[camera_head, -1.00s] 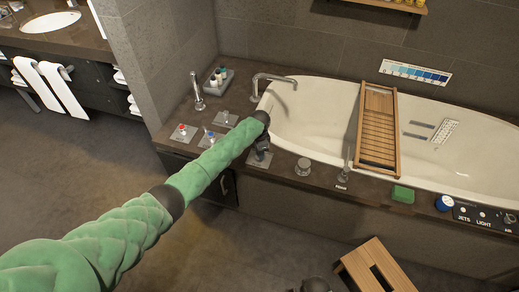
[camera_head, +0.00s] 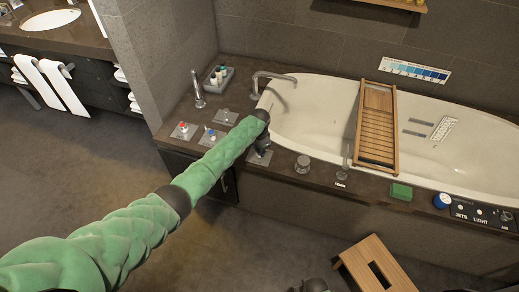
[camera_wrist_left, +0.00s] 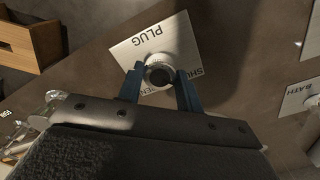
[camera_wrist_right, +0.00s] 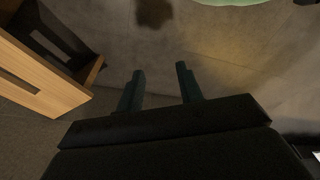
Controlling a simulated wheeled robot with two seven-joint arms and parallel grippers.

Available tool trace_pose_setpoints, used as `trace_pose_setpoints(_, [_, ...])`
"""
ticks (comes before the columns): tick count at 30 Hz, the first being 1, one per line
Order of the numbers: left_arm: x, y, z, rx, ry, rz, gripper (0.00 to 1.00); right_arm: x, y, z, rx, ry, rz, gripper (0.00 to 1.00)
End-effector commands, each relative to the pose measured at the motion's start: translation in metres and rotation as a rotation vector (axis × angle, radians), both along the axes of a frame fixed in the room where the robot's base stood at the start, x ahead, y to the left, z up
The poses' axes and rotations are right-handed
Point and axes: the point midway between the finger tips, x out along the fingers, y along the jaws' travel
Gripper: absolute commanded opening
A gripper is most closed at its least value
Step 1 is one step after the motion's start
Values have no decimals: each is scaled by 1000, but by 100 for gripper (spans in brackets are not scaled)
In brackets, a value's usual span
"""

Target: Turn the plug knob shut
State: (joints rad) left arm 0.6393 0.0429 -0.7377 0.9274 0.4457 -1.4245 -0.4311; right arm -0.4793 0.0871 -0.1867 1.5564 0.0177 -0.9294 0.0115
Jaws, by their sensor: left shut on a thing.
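The plate's lower lettering is partly hidden by the knob and fingers. My left gripper (camera_wrist_left: 160,80) has one blue finger on each side of the knob and is shut on it. In the head view the plate (camera_head: 258,159) lies on the tub deck below my left gripper (camera_head: 263,147), which hides the knob. My right gripper (camera_wrist_right: 160,75) is open and empty above the floor.
Red (camera_head: 183,128) and blue (camera_head: 211,135) taps are left of my arm. A wooden stool (camera_head: 370,262) stands on the floor in front.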

Motion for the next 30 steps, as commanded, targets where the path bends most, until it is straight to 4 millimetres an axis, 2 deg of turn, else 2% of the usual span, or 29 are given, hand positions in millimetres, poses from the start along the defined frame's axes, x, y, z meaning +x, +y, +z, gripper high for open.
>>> trace_pose_setpoints(1, [1, 0, 1, -1, -2, 1, 40, 0, 0, 0, 0, 0, 0, 36])
trace_pose_setpoints(4, [1, 0, 1, -1, -2, 0, 57, 0, 0, 0, 0, 1, 0, 36])
trace_pose_setpoints(12, [0, 0, 1, -1, -1, 0, 57, 0, 0, 0, 0, 2, 0, 36])
trace_pose_setpoints(16, [1, 0, 7, -1, -2, -1, 57, -1, 0, -1, -1, 6, 0, 36])
trace_pose_setpoints(20, [1, 0, 24, -2, -3, -1, 57, 1, 1, 3, -1, 14, 0, 36])
trace_pose_setpoints(23, [1, 0, 40, -1, -3, -1, 57, 4, 5, 21, 6, 10, -3, 36])
trace_pose_setpoints(30, [1, -1, 70, -2, -3, -1, 57, 5, 9, 39, 10, 19, -4, 36])
